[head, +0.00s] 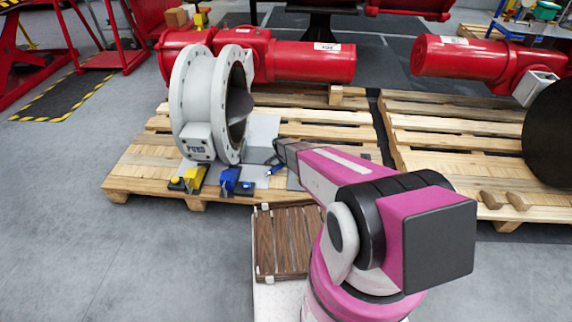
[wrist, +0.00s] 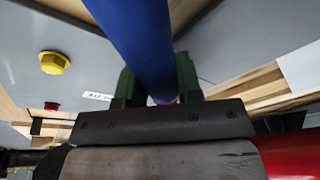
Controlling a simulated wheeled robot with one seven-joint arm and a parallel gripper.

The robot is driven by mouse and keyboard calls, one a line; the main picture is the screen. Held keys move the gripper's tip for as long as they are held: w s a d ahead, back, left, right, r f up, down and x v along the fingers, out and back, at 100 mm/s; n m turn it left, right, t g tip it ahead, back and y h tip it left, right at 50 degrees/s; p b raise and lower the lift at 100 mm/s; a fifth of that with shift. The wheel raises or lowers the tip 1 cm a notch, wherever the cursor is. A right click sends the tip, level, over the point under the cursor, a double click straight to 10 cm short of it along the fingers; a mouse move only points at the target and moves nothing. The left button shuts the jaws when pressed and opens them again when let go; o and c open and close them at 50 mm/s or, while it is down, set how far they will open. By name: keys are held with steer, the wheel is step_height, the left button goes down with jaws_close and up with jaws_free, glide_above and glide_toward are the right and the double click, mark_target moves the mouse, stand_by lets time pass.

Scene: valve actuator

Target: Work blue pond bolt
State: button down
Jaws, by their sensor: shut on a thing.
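In the wrist view, a long blue rod-like part (wrist: 138,40) runs between the green fingers of my gripper (wrist: 157,80), which is shut on it. Its lower end is hidden by the gripper body. In the head view, a small bit of blue (head: 277,169) shows just below the end of my arm on the near side of the left pallet; my fingers are hard to make out there. A yellow hex-headed bolt (wrist: 54,62) and a small red piece (wrist: 52,106) sit on a grey surface to the left in the wrist view, apart from my gripper.
A large white flanged valve (head: 192,105) stands on the left pallet (head: 140,170). Yellow (head: 190,179) and blue (head: 231,181) blocks lie before it. A second pallet (head: 440,130) is at right.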

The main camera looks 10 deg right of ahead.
steer(key=shift+w+a+m, duration=0.2)
steer(key=shift+w+m, duration=0.1)
steer(key=shift+w, duration=0.1)
steer(key=shift+w, duration=0.1)
stand_by(0.4)
steer(key=shift+r, duration=0.2)
steer(key=shift+r, duration=0.25)
steer(key=shift+w+d+v, duration=0.15)
steer(key=shift+v, duration=0.85)
steer(key=shift+w+d+v, duration=0.15)
steer(key=shift+w+v, duration=0.05)
steer(key=shift+v, duration=0.8)
steer(key=shift+s+r, duration=0.1)
steer(key=shift+r, duration=0.1)
